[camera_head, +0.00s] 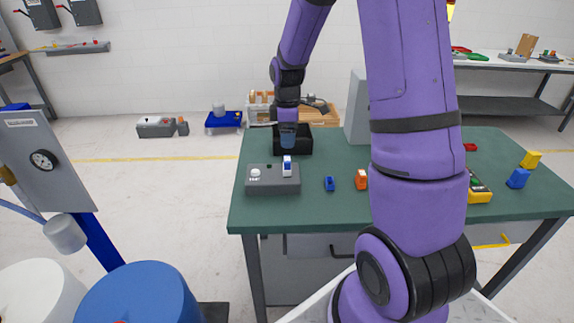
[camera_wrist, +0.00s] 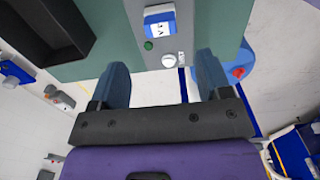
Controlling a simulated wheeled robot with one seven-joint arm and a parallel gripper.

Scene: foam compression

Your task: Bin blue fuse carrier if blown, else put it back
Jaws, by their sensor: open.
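A small blue piece with a white face (camera_head: 287,166) stands on the grey tester box (camera_head: 262,185); it also shows in the wrist view (camera_wrist: 160,21), its marks too small to read. Another small blue piece (camera_head: 329,184) lies on the table right of the box. I cannot tell which is the carrier meant. My gripper (camera_head: 288,138) points down, open and empty, and overlaps the black bin (camera_head: 307,150) in the head view. In the wrist view its blue fingers (camera_wrist: 163,75) are apart below the tester box, with a green lamp (camera_wrist: 148,45) and a round knob showing between them.
An orange piece (camera_head: 361,180) lies beside the small blue piece on the green table (camera_head: 300,214). A blue block (camera_head: 518,178), a yellow block (camera_head: 530,160) and a yellow device (camera_head: 480,194) are at the right. My arm hides the table's middle. A grey panel (camera_head: 357,108) stands behind.

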